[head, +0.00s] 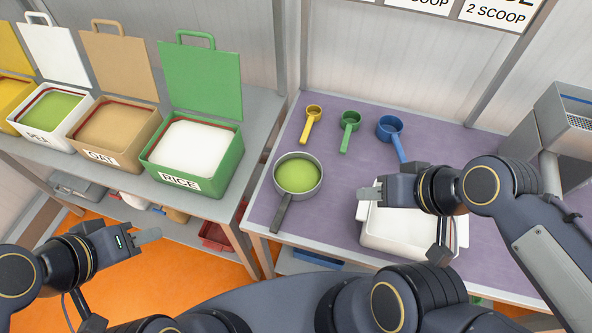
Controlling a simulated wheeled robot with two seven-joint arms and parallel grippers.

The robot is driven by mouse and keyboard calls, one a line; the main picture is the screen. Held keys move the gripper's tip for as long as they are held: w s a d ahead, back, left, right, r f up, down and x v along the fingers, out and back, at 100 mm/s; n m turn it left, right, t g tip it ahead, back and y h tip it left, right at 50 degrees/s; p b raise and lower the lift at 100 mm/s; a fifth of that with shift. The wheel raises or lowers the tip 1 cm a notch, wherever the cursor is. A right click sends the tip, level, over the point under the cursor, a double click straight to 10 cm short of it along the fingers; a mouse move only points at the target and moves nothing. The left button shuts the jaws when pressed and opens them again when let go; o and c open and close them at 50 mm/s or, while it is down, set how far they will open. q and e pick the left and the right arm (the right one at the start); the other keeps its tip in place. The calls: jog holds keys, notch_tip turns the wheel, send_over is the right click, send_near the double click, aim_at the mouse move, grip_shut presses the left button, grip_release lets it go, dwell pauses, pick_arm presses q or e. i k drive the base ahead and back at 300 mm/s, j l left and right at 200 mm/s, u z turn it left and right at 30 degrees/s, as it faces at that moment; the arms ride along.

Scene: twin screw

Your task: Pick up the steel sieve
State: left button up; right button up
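The round steel vessel with a dark handle, which I take as the steel sieve (283,201), stands on the purple table top. Its handle points toward me, and green material (298,174) fills its inside. Whether it has a mesh bottom is hidden. My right gripper (370,193) is to the right of it, apart from it, above the near white tub. My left gripper (149,236) is over the orange floor in front of the grey shelf, well to the left of it. Neither gripper shows anything held; the finger gaps are not clear.
A white tub (385,242) stands under my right gripper. Yellow (313,112), green (349,122) and blue (390,127) scoops lie behind the sieve. Open bins, including the green rice bin (213,178), line the grey shelf (262,110) at left.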

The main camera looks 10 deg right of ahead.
aim_at(297, 176)
jog(key=l+z, duration=0.15)
jog(key=z, duration=0.35)
jog(key=l+z, duration=0.15)
jog(key=z, duration=0.3)
jog(key=l+z, duration=0.15)
jog(key=z, duration=0.35)
jog(key=k+j+u, duration=0.1)
jog(key=u, duration=0.4)
jog(key=k+j+u, duration=0.1)
jog(key=j+u, duration=0.2)
jog(key=u, duration=0.2)
jog(key=z, duration=1.2)
jog(key=k+j+z, duration=0.35)
jog(key=j, duration=0.15)
